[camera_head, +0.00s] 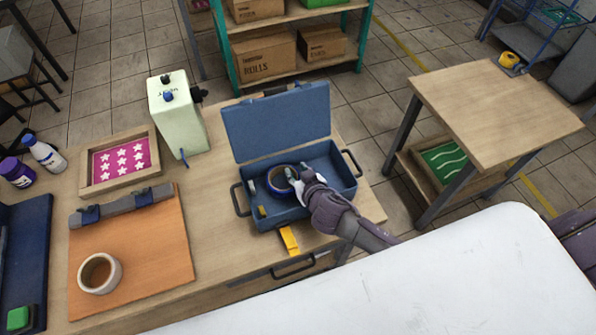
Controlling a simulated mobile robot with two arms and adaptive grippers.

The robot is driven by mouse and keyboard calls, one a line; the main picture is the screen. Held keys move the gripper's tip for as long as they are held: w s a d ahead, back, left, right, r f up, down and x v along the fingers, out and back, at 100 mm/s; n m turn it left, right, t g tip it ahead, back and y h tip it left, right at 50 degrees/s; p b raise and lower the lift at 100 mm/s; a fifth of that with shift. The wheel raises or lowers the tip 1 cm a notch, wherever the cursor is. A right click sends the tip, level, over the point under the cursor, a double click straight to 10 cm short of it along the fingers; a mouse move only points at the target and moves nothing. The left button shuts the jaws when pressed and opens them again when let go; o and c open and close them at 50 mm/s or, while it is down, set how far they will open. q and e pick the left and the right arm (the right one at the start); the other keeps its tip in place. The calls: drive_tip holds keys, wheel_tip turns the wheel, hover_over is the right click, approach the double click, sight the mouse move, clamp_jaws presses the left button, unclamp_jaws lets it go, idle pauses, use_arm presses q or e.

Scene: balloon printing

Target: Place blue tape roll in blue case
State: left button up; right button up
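The blue case (325,118) stands open on the wooden table, with its lid raised at the back. The blue tape roll (272,190) is inside the case, in the left part of the tray, with its ring opening facing up. My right gripper (294,174) reaches into the case from the right, with its fingertips at the right rim of the roll. The fingers are small and overlap the roll, so I cannot tell whether they are closed on it. My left gripper is not in view.
A framed pink star print (122,160) and a pale green device (178,115) stand behind. A yellow object (289,240) lies before the case. A smaller table (495,110) stands right.

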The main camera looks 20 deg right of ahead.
drive_tip(key=b+v, duration=0.1)
drive_tip(key=v, duration=1.1)
drive_tip(key=shift+r, duration=0.1)
idle(0.4)
